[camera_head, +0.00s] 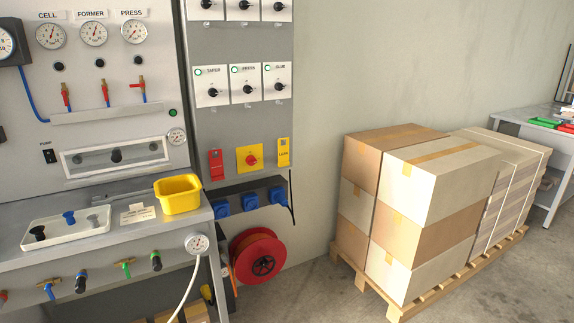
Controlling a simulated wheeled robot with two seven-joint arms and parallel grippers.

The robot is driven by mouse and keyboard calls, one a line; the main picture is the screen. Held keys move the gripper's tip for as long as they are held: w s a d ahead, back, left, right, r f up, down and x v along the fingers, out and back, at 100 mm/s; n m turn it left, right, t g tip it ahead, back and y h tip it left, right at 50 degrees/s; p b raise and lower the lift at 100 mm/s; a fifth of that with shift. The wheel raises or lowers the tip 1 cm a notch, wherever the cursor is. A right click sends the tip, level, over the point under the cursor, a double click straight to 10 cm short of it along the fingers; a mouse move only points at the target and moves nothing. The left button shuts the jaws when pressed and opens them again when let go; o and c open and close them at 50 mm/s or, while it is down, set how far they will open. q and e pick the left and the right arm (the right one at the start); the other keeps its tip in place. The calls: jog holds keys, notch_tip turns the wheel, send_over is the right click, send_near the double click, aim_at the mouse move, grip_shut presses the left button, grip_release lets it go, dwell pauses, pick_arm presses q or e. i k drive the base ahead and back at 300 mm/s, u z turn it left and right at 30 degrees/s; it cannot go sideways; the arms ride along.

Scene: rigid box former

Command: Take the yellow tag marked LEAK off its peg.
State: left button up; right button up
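A small yellow tag (283,152) hangs on the grey electrical panel, to the right of the yellow plate with the red rotary switch. Dark lettering shows on it, too small to read for certain. Its peg is too small to make out. A red tag (216,165) hangs on the same panel, left of the rotary switch (252,160). Neither of my grippers shows in the head view.
A yellow bin (178,194) and a white tray (67,228) stand on the bench at the left. Blue sockets (249,201) and a red hose reel (257,257) are below the tags. Stacked cartons (428,205) on a pallet stand at the right. Floor between reel and pallet is clear.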

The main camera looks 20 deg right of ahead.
aim_at(283, 152)
jog(key=z, duration=1.45)
jog(key=i, duration=1.5)
jog(key=u, duration=0.5)
jog(key=i, duration=1.1)
jog(key=u, duration=1.05)
